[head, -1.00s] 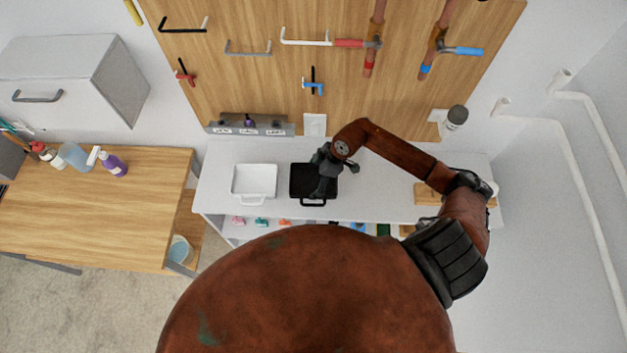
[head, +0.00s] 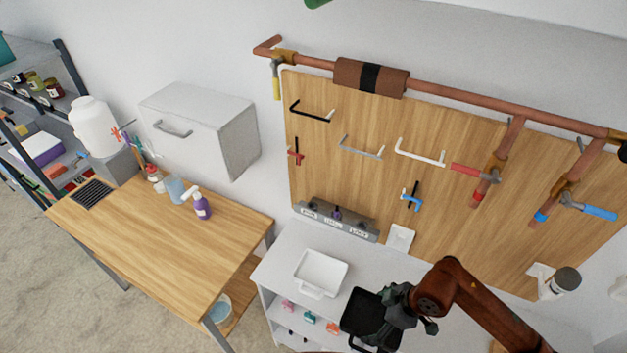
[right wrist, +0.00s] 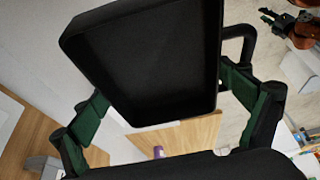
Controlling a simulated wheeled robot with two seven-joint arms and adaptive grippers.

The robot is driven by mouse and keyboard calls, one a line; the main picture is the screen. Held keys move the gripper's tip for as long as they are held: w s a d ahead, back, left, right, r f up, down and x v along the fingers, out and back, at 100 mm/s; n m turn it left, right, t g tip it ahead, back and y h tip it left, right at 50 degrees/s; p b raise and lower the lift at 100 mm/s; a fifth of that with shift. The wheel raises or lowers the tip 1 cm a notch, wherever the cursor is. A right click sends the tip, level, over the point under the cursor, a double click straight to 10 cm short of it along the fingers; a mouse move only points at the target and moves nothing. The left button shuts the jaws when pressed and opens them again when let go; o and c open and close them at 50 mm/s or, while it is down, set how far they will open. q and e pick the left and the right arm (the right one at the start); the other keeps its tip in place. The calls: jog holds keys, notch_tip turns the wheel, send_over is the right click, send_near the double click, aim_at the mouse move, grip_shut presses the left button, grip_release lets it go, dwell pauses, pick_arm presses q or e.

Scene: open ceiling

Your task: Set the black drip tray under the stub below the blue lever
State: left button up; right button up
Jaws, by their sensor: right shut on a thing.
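The black drip tray (head: 362,316) is in my right gripper (head: 404,309), low in the head view and overlapping the bench front. In the right wrist view the tray (right wrist: 150,62) sits tilted between the green-padded fingers of that gripper (right wrist: 168,105). It appears raised off the bench. The blue lever (head: 598,212) is on the rightmost copper branch pipe. The stub (head: 541,217) with a blue band is that pipe's lower end, in front of the wooden board. A dark gripper on a rusty arm, my left (right wrist: 276,18), shows small at the wrist view's top right; its jaws are unclear.
A white tray (head: 321,272) stands on the white bench (head: 290,240), left of the black one. A red lever (head: 470,171) and red-banded stub (head: 478,196) are left of the blue ones. A grey cup-like fixture (head: 562,282) is on the wall at right.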

jog(key=w+d+f+m+b, duration=0.1)
jog(key=w+b, duration=1)
jog(key=shift+w+b, duration=0.25)
jog(key=shift+b, duration=0.05)
jog(key=shift+d, duration=0.1)
